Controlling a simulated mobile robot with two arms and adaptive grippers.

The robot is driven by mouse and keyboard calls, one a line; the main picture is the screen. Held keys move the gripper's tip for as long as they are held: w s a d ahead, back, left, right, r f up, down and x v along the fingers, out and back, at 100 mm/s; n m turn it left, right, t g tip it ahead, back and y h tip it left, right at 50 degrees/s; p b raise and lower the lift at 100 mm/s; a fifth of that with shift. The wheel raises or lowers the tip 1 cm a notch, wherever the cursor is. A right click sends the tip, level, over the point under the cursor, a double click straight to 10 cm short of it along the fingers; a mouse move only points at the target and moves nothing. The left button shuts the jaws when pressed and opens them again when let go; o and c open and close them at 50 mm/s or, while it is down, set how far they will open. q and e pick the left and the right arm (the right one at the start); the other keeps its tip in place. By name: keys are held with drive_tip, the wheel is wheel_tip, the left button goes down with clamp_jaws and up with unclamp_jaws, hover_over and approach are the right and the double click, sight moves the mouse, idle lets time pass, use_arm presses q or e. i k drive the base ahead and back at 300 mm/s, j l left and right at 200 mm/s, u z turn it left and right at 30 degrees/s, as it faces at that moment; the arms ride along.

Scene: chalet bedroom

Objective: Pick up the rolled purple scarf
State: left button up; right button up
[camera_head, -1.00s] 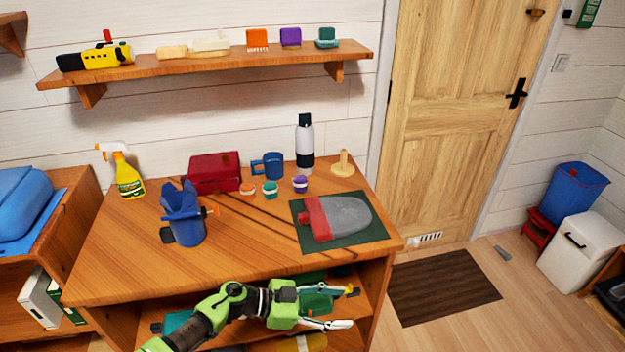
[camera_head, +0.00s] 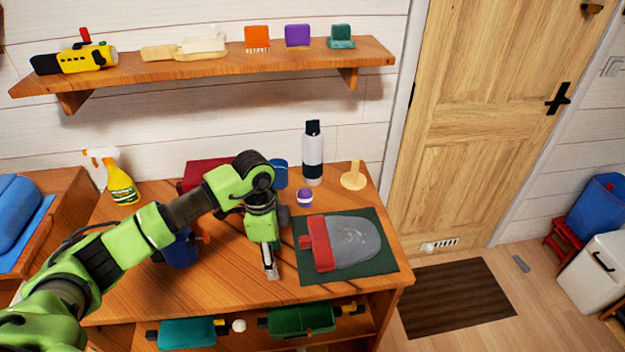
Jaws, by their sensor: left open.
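A small round purple item (camera_head: 304,198) with a pale band stands on the wooden table, left of the white bottle's base line. A purple block-like item (camera_head: 298,36) stands on the wall shelf. I cannot tell that either is a rolled scarf; no other purple thing shows. My left gripper (camera_head: 269,264) points down over the table, left of the dark green mat, in front of the small purple item and apart from it. It is open and seems empty; I see its fingers nearly edge-on. My left arm hides part of the table. My right gripper is out of view.
A red-and-grey object (camera_head: 345,243) lies on the green mat (camera_head: 381,277). A white bottle (camera_head: 312,155), a pale wooden stand (camera_head: 353,178) and a blue mug (camera_head: 280,174) stand behind. Teal (camera_head: 187,334) and green (camera_head: 302,320) items lie on the lower shelf.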

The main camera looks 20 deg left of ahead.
sight(305, 197)
drive_tip(key=i, duration=0.9)
